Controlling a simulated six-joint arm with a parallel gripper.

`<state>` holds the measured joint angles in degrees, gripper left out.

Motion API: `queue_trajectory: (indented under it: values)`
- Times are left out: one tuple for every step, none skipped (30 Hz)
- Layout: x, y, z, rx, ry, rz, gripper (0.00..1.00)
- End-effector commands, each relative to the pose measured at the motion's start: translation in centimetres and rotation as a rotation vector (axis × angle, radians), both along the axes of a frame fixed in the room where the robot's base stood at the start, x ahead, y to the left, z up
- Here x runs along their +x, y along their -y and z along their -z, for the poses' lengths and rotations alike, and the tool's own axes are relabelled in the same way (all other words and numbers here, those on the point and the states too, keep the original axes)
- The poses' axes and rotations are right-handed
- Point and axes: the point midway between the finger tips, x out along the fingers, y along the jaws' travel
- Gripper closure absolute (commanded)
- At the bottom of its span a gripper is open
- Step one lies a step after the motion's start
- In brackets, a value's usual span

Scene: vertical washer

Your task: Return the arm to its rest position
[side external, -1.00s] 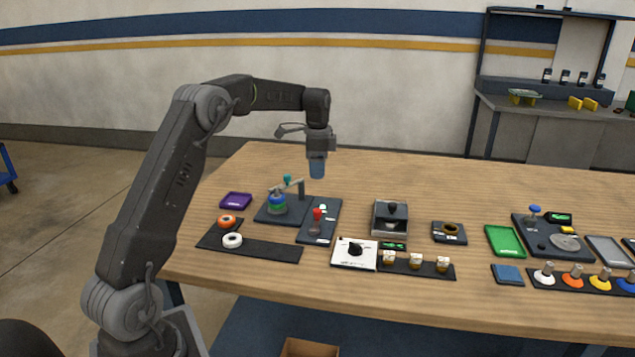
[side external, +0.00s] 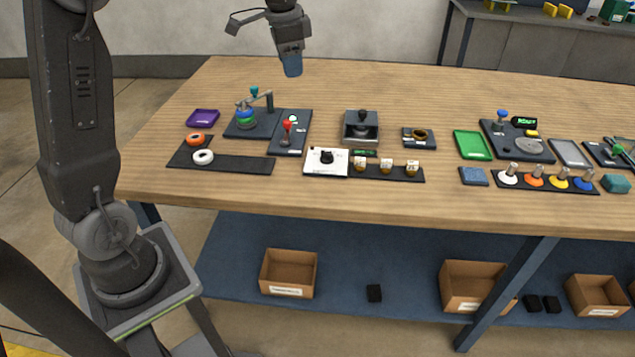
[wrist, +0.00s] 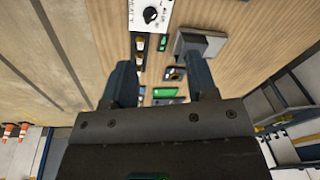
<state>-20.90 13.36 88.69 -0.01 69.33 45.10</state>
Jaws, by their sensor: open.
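My gripper (side external: 292,66) hangs in the air above the far edge of the wooden table (side external: 420,90) in the side view, clear of everything on it. In the wrist view my gripper (wrist: 162,85) has its two dark fingers spread wide, with nothing between them but the table and its devices beyond. On the table at left, a dark fixture (side external: 262,122) carries a blue and green ring stack under a small arm. A red-knobbed lever (side external: 287,128) stands beside it.
Orange and white rings (side external: 203,157) lie on a dark strip near a purple tray (side external: 203,118). A white dial box (side external: 326,161), a grey block device (side external: 361,126) and a green tray (side external: 472,145) stand further right. Cardboard boxes (side external: 288,272) sit on the lower shelf.

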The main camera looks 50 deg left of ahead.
Motion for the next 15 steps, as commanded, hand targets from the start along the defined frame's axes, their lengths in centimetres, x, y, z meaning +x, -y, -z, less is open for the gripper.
queue_trajectory:
  values:
    - [-1.7, 2.1, -1.1, 0.002, 0.030, -0.021, 0.47]
    - [-2.6, 3.1, -1.5, 0.001, 0.048, -0.040, 0.47]
    - [-3.9, 4.5, -1.9, -0.002, 0.070, -0.064, 0.47]
    - [-4.8, 5.4, -2.2, -0.004, 0.088, -0.083, 0.47]
    - [-5.9, 6.4, -2.4, -0.009, 0.103, -0.099, 0.47]
    - [-7.3, 7.6, -2.6, -0.015, 0.128, -0.124, 0.47]
    - [-8.4, 8.4, -2.6, -0.022, 0.144, -0.142, 0.47]
    - [-9.5, 9.2, -2.6, -0.028, 0.163, -0.159, 0.47]
    - [-10.9, 10.3, -2.6, -0.038, 0.184, -0.184, 0.47]
    - [-12.0, 11.0, -2.4, -0.047, 0.201, -0.201, 0.47]
    - [-13.2, 11.7, -2.2, -0.056, 0.217, -0.219, 0.47]
    - [-14.6, 12.5, -1.9, -0.069, 0.240, -0.241, 0.47]
    - [-15.7, 13.1, -1.6, -0.080, 0.254, -0.258, 0.47]
    - [-16.7, 13.6, -1.2, -0.091, 0.270, -0.274, 0.47]
    - [-17.9, 14.2, -0.7, -0.105, 0.287, -0.294, 0.47]
